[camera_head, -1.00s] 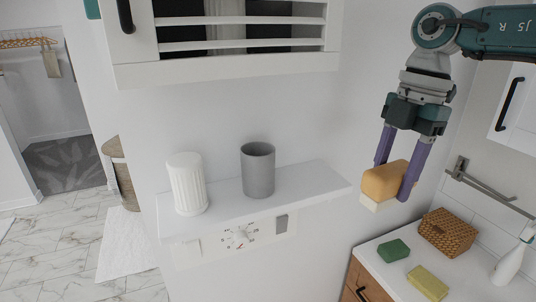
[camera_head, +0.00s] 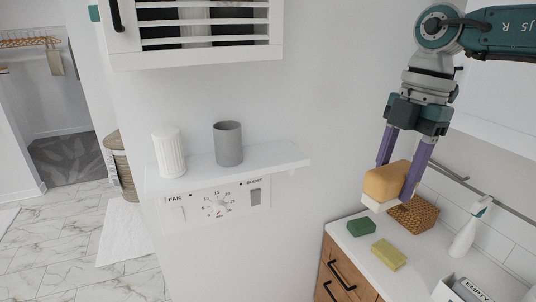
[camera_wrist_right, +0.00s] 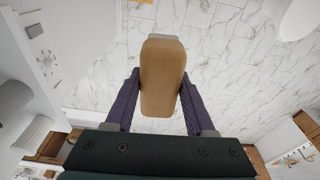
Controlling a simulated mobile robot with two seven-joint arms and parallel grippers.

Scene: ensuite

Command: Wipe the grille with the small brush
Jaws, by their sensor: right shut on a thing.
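The small brush (camera_head: 387,182) has a tan wooden block with a pale bristle side facing down. My right gripper (camera_head: 394,178) is shut on it, with one purple finger on each side, and holds it in the air to the right of the wall shelf. The right wrist view also shows the brush (camera_wrist_right: 163,78) between the fingers. The grille (camera_head: 205,30) is a white slatted panel with dark gaps at the top of the head view, cut off by the picture's edge. The brush is well right of the grille, below it in the picture and apart from it. My left gripper is not in view.
A white shelf (camera_head: 265,157) below the grille bears a ribbed white cup (camera_head: 168,152) and a grey cup (camera_head: 228,144). A dial panel (camera_head: 217,203) is under it. The counter at right bears a green sponge (camera_head: 361,227), yellow sponge (camera_head: 388,254), wicker box (camera_head: 416,215) and spray bottle (camera_head: 466,232).

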